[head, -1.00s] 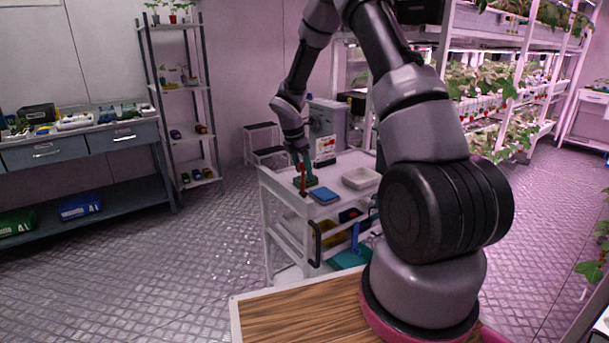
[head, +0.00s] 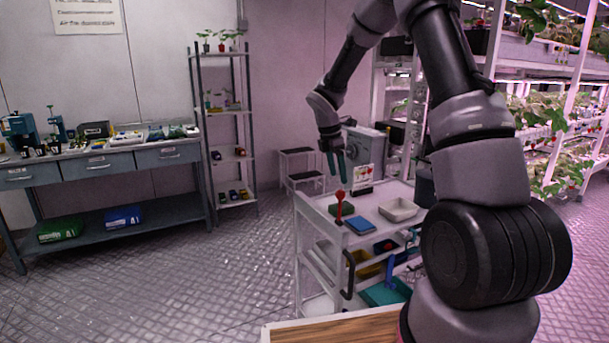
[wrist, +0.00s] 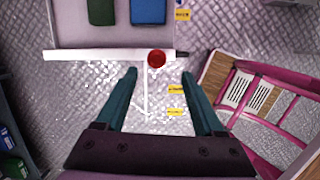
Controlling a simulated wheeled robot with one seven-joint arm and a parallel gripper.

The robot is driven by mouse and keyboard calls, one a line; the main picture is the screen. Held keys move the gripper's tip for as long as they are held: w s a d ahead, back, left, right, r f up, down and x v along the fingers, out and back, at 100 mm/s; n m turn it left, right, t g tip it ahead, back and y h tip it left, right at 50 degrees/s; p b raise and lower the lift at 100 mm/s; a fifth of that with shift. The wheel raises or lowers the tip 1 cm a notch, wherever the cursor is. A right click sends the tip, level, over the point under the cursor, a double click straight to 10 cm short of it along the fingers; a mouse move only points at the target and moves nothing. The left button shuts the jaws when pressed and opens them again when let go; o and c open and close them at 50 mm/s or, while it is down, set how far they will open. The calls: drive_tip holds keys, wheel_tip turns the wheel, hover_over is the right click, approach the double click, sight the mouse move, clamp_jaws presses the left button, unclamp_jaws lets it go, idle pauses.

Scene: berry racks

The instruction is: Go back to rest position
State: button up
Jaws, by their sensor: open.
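My gripper (head: 336,166) is in the air above the left end of the white cart (head: 387,232), its two teal fingers apart and nothing between them. In the wrist view my gripper (wrist: 158,72) points down past the cart's edge. A red-topped upright item (head: 339,206) stands at the cart's near left corner, below the fingers and apart from them. In the wrist view its round red top (wrist: 157,58) shows between and beyond the fingertips.
The cart top holds a green block (head: 342,209), a blue block (head: 361,226) and a white tray (head: 398,209). A grey workbench (head: 105,165) and a shelf rack (head: 222,130) stand at left. Plant racks (head: 540,110) stand at right. The floor (head: 180,270) between is open.

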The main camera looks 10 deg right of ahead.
drive_tip(key=s+r+m+t+y, duration=0.2)
drive_tip(key=s+r+m, duration=1)
drive_tip(key=s+r, duration=0.45)
drive_tip(key=s+r+m+t+y, duration=0.1)
drive_tip(key=s+r+m+t, duration=0.1)
drive_tip(key=s+m, duration=0.4)
drive_tip(key=s+a+r+m+t+y, duration=0.1)
drive_tip(key=s+r+m+t, duration=0.1)
drive_tip(key=s+r+m, duration=0.3)
drive_tip(key=s+m, duration=0.2)
drive_tip(key=s, duration=0.1)
drive_tip(key=shift+s+r+y, duration=0.25)
drive_tip(key=shift+s+y, duration=0.05)
drive_tip(key=shift+s, duration=0.1)
drive_tip(key=shift+d, duration=0.15)
